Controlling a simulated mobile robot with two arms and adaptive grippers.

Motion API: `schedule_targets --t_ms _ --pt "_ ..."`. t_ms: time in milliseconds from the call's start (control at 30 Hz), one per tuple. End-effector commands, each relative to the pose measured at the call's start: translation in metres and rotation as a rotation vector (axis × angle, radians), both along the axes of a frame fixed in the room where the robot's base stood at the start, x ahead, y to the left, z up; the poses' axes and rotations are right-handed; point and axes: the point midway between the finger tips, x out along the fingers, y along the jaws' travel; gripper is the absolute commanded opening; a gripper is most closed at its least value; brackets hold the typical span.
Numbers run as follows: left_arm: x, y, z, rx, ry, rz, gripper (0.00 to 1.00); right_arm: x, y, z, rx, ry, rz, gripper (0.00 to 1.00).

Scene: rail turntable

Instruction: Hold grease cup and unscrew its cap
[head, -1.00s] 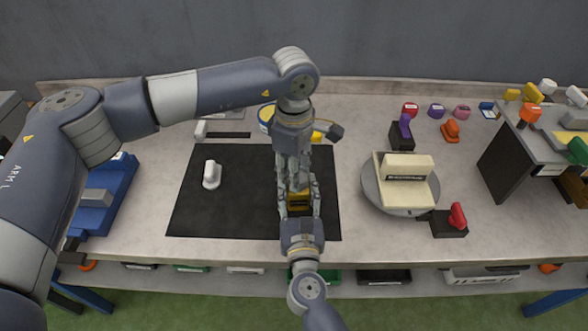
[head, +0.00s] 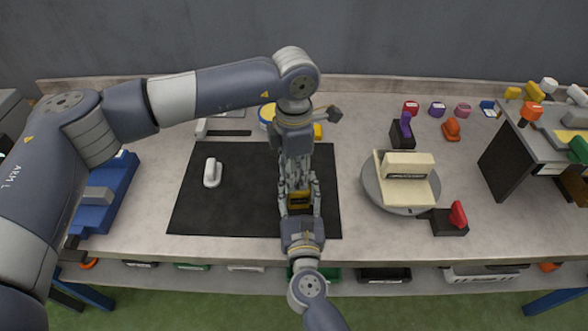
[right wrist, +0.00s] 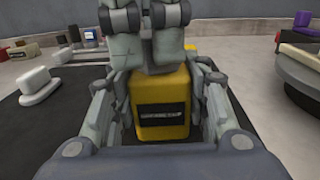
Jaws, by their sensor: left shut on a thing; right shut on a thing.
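The grease cup (head: 300,198) is a yellow block-like body with a dark label, above the black mat (head: 220,215). It shows larger in the right wrist view (right wrist: 162,95). My right gripper (head: 300,207) comes from the front edge and is shut on the cup body, one finger on each side. My left gripper (head: 296,180) comes down from behind and above, and is shut at the cup's top. It also shows in the right wrist view (right wrist: 150,60). The cap is hidden between the left fingers.
A white-handled object (head: 212,172) stands on the mat's left part. A round turntable (head: 372,188) with a cream block (head: 405,190) is to the right. A blue device (head: 105,195) is at the left.

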Motion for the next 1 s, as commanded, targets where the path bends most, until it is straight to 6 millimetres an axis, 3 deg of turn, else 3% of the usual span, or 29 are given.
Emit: schedule_targets --t_ms 300,667,1000 --pt "-0.0034 -0.0023 -0.0003 -0.003 0.000 0.310 0.08 -0.0011 0.0026 -0.0012 0.001 0.002 0.006 0.00" --pt "-0.0035 -0.0026 -0.0005 -0.003 0.000 0.341 0.08 -0.0011 0.0028 -0.0013 0.001 0.002 0.007 0.00" --pt "-0.0062 -0.0058 -0.0011 -0.003 0.000 0.729 0.08 -0.0013 0.0030 -0.0012 0.001 0.002 0.007 0.00"
